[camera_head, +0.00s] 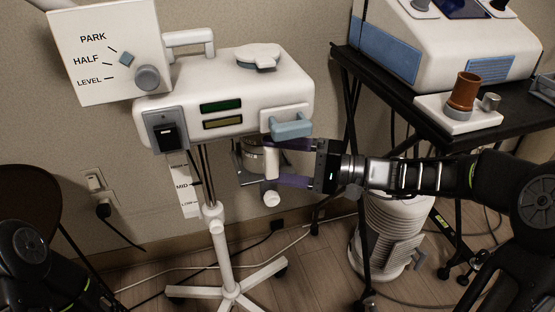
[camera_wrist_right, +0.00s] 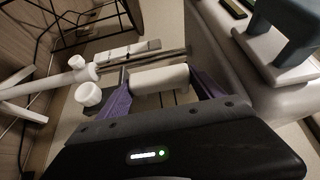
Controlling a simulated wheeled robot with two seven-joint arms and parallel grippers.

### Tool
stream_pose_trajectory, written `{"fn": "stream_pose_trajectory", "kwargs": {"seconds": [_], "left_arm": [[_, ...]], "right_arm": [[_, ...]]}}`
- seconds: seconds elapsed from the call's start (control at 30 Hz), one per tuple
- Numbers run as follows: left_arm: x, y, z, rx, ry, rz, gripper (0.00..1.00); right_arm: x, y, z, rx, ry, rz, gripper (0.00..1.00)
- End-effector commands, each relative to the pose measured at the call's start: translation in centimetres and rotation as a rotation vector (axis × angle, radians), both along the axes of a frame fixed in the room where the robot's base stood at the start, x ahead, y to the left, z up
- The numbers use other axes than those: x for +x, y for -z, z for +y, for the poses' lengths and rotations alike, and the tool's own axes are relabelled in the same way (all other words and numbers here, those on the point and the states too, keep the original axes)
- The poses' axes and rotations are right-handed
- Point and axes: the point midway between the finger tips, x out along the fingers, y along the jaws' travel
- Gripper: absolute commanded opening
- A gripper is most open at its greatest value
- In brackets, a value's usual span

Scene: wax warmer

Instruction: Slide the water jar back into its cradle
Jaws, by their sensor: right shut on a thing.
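The water jar (camera_head: 253,155) hangs under the white machine head, mostly hidden behind its own white handle and my gripper. My right gripper (camera_head: 272,162) comes in from the right, with one purple finger above and one below the white upright handle (camera_head: 271,166). In the right wrist view the gripper (camera_wrist_right: 158,76) has its fingers on the two ends of the white handle (camera_wrist_right: 160,80). The cradle (camera_head: 238,162) looks like the grey bracket around the jar below the head. I cannot tell how far in the jar sits. My left gripper is out of view.
The white machine (camera_head: 225,88) stands on a wheeled pole (camera_head: 219,240). A blue-grey handle (camera_head: 291,126) juts just above my right gripper. A white knob (camera_head: 272,198) is below it. A black cart (camera_head: 420,120) and a white ribbed canister (camera_head: 385,240) stand at right. Cables cross the floor.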

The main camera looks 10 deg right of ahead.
Motion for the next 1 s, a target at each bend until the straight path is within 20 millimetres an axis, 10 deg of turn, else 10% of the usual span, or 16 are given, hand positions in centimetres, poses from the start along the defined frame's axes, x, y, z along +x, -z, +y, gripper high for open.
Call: {"fn": "stream_pose_trajectory", "kwargs": {"seconds": [0.37,0.4,0.67,1.0], "left_arm": [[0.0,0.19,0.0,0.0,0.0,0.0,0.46],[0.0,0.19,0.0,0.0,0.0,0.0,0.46],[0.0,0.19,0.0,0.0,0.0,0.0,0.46],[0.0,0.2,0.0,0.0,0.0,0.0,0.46]], "right_arm": [[0.0,0.19,0.01,0.001,0.0,0.0,0.04],[0.0,0.19,0.01,0.001,0.0,0.0,0.78],[0.0,0.2,0.01,0.0,0.0,0.0,1.0],[-0.01,0.28,0.0,0.0,0.0,0.001,1.0]]}}
